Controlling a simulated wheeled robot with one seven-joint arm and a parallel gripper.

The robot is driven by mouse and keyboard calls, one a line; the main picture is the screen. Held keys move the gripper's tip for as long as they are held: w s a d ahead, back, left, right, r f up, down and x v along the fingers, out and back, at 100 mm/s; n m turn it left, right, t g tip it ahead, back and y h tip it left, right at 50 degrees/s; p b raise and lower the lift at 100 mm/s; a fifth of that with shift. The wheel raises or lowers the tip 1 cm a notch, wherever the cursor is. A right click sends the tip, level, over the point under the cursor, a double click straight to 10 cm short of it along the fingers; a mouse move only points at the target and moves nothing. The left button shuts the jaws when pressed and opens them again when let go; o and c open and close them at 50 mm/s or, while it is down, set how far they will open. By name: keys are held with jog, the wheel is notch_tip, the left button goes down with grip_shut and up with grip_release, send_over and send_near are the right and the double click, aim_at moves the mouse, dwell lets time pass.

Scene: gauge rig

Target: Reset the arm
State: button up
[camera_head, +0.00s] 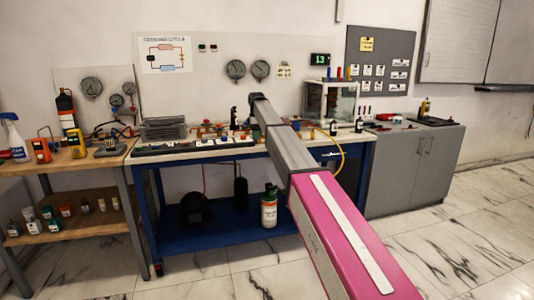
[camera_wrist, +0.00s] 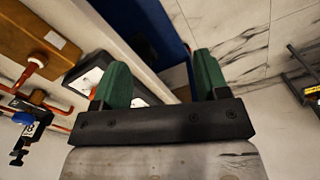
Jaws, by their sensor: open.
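My arm (camera_head: 335,225), with a magenta link and a grey link, reaches forward from the lower right of the head view to above the blue-framed workbench (camera_head: 207,150). Its dark far end (camera_head: 257,98) is over the bench's rear half, and my gripper cannot be made out there. In the wrist view my gripper (camera_wrist: 160,75) shows two green fingers spread wide apart. It is open, with nothing between the fingers. Below it the wrist view shows the bench edge, a blue beam and the marble floor.
Gauges (camera_head: 235,69) hang on the wall behind the bench. A glass-sided case (camera_head: 330,103) stands at its right. In the wrist view a brown block (camera_wrist: 38,42) and red pipes lie left of the gripper. A grey cabinet (camera_head: 410,170) stands right; a wooden shelf (camera_head: 75,167) stands left.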

jog(key=s+d+f+m, duration=0.4)
jog(key=s+d+f, duration=0.3)
jog(key=s+f, duration=0.45)
jog(key=s+d+f+m, duration=0.4)
jog(key=s+d+f, duration=0.4)
jog(key=s+f, duration=0.4)
jog(key=s+d+f+m, duration=0.3)
jog(key=s+f, duration=0.1)
jog(key=s, duration=0.4)
jog(key=s+d+f+m, duration=0.3)
jog(key=s+f, duration=0.2)
jog(key=s, duration=0.3)
jog(key=s+d+f+m, duration=0.3)
jog(key=s+f, duration=0.1)
jog(key=s, duration=0.5)
jog(key=shift+f, duration=0.3)
